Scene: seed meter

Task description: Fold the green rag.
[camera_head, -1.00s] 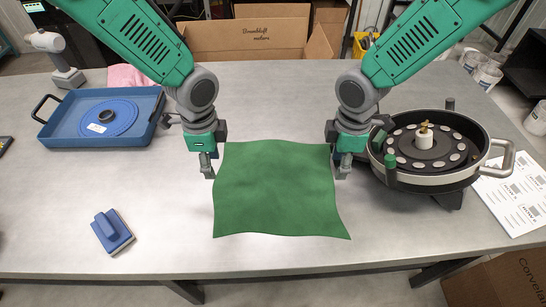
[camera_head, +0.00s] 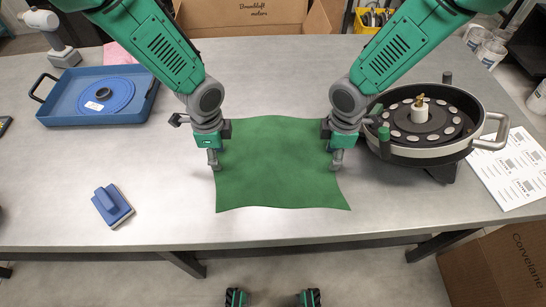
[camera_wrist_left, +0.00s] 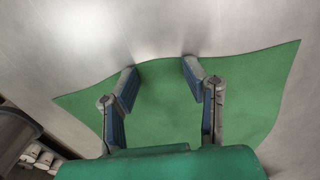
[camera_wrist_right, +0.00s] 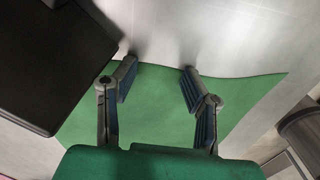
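The green rag (camera_head: 278,172) lies spread out and unfolded on the grey table, with slightly wavy edges. It also shows under the fingers in the left wrist view (camera_wrist_left: 160,105) and in the right wrist view (camera_wrist_right: 155,110). My left gripper (camera_head: 214,164) is at the rag's left edge; its fingers are apart in the left wrist view (camera_wrist_left: 158,78). My right gripper (camera_head: 336,164) is at the rag's right edge; its fingers are also apart in the right wrist view (camera_wrist_right: 158,75). No rag is visibly pinched. Whether the fingertips touch the rag is unclear.
A round seed meter (camera_head: 475,148) with handles stands right of the rag. A blue tray (camera_head: 60,118) holding a blue disc is at the left. A blue brush-like block (camera_head: 112,205) lies front left. Paper sheets (camera_head: 515,175) lie far right. A cardboard box (camera_head: 230,20) stands behind.

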